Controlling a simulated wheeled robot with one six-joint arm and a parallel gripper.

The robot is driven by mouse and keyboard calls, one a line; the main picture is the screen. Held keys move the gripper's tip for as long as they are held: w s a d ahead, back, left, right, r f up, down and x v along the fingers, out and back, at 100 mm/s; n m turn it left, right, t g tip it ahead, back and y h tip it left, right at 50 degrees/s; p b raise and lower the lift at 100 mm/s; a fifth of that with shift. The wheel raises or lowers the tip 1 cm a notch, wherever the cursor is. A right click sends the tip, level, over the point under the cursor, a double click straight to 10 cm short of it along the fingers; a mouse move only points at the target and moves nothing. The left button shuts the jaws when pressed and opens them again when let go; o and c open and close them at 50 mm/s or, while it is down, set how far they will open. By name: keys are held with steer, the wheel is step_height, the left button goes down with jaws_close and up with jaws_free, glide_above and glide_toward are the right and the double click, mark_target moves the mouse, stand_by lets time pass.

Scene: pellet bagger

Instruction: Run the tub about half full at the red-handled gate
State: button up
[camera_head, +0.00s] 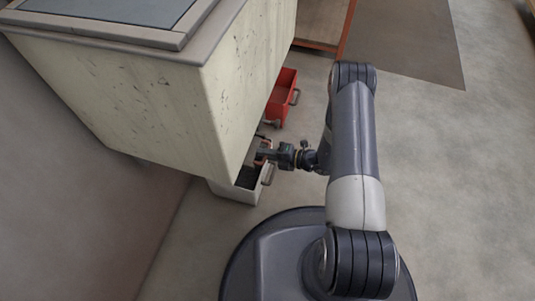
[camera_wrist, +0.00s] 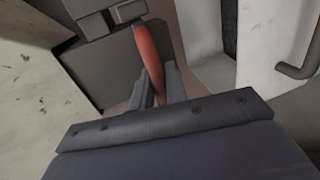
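A red handle (camera_wrist: 148,55) rises from between my gripper's fingers (camera_wrist: 160,85) in the wrist view. The fingers lie close along both sides of it. It joins a dark grey gate block (camera_wrist: 112,65) beside the cream hopper. In the head view my gripper (camera_head: 268,153) is low at the hopper's lower right edge, over a white tub (camera_head: 232,191). The tub stands on the floor, partly under the hopper, with a handle on its right side. Its inside looks dark; I cannot tell the fill level. The tub's wall also shows in the wrist view (camera_wrist: 262,55).
The big cream hopper (camera_head: 150,100) with a grey lid overhangs the tub and hides part of it. A red tub (camera_head: 287,90) with a side handle stands behind. A red-framed table (camera_head: 322,25) is farther back. The floor at the right is clear.

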steer(key=shift+o, duration=1.4)
steer(key=shift+a, duration=0.15)
steer(key=p+v, duration=0.2)
steer(key=v, duration=0.9)
steer(key=shift+p, duration=0.4)
steer(key=shift+o, duration=0.5)
steer(key=shift+w, duration=0.1)
